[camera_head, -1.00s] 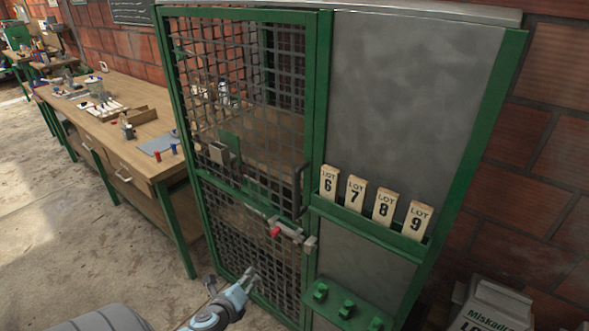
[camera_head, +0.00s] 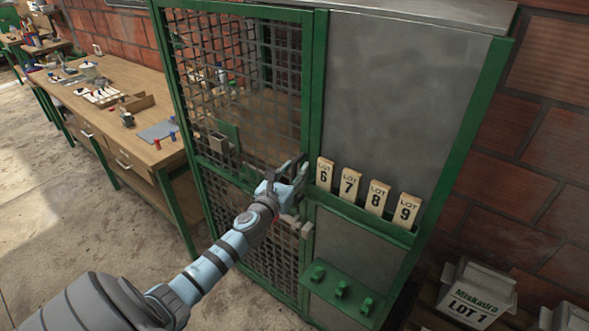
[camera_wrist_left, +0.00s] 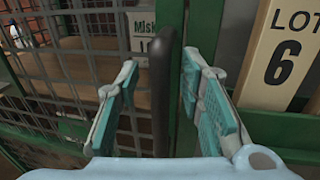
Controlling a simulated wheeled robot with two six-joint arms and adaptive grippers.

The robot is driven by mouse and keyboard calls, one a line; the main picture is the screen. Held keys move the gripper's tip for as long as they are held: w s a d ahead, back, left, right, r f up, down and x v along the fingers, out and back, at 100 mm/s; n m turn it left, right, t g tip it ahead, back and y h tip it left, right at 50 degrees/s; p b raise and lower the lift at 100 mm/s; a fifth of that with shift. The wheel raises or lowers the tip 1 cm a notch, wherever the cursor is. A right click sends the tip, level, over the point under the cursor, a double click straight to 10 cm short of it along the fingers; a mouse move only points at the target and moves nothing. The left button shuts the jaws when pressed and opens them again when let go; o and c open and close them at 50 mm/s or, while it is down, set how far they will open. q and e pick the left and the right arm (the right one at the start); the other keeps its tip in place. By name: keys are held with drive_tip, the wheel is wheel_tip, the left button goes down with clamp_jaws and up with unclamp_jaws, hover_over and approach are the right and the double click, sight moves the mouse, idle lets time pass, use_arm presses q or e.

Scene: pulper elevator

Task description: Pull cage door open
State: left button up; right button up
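The cage door (camera_head: 238,100) is a green frame with dark wire mesh and appears closed against the cabinet. Its handle (camera_wrist_left: 162,100) is a dark upright bar near the door's right edge. My left gripper (camera_head: 291,172) is at the handle in the head view, and the arm hides most of the latch below. In the left wrist view, the fingers of my left gripper (camera_wrist_left: 160,65) are apart, one on each side of the handle, with gaps visible. My right gripper is not in view.
A rack right of the door holds tags LOT 6 (camera_head: 325,174) to LOT 9 (camera_head: 407,211). Green pegs (camera_head: 341,289) stick out below. A wooden workbench (camera_head: 150,148) stands left. A LOT 1 box (camera_head: 470,295) is at lower right. Floor left of the door is clear.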

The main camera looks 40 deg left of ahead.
use_arm(q)
drive_tip(key=shift+w, duration=0.15)
clamp_jaws()
